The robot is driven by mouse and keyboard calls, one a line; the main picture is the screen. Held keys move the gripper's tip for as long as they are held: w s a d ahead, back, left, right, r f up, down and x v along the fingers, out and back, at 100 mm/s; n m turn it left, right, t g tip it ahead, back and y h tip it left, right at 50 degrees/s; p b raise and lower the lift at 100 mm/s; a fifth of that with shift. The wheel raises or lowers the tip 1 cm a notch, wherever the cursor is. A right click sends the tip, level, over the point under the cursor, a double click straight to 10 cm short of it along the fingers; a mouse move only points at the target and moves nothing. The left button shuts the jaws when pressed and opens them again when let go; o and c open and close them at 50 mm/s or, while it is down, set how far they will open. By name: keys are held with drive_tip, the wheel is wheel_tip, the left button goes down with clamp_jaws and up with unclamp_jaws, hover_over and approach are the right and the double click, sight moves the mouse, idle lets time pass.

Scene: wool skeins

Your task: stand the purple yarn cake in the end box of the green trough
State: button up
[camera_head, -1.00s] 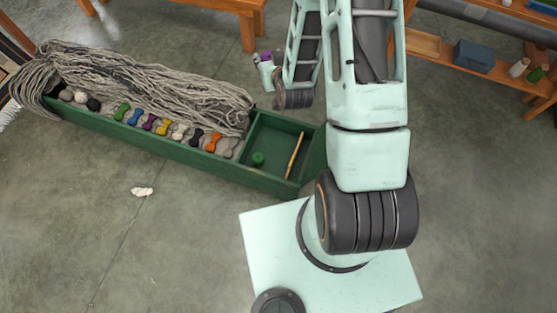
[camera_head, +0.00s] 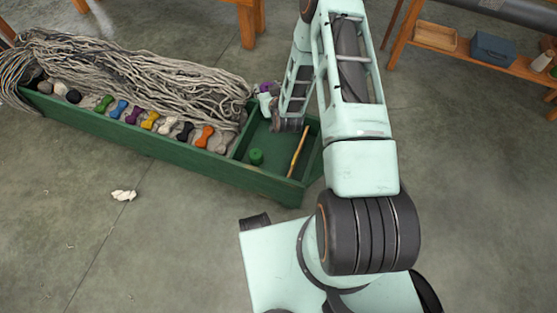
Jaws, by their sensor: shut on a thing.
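The purple yarn cake (camera_head: 266,87) shows as a small purple patch at my gripper (camera_head: 265,96), which is shut on it. My gripper and wrist partly hide the cake, so its tilt cannot be told. They are at the back left corner of the end box (camera_head: 240,152), the open compartment at the right end of the green trough (camera_head: 150,152). The cake appears just beyond the box's back wall in the picture; its height cannot be told. A green yarn cake (camera_head: 257,157) and a thin wooden stick (camera_head: 298,152) are in the end box.
Grey wool strands (camera_head: 140,75) heap over the trough's long part, with several small coloured skeins (camera_head: 150,120) along its front. A white scrap (camera_head: 123,195) lies on the floor. A wooden shelf (camera_head: 440,60) stands at the back right. The end box's middle floor looks clear.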

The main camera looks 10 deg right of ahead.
wheel_tip(320, 180, down, 15)
drive_tip(key=w+b, duration=0.1)
drive_tip(key=b, duration=1.1)
approach(269, 124)
drive_tip(key=w, duration=0.2)
drive_tip(key=w+a+r, duration=0.1)
drive_tip(key=w, duration=0.1)
drive_tip(key=shift+w+r, duration=0.1)
drive_tip(key=shift+r, duration=0.05)
drive_tip(key=shift+r+p, duration=0.1)
drive_tip(key=shift+p, duration=0.2)
drive_tip(key=o, duration=0.9)
drive_tip(key=shift+c, duration=0.2)
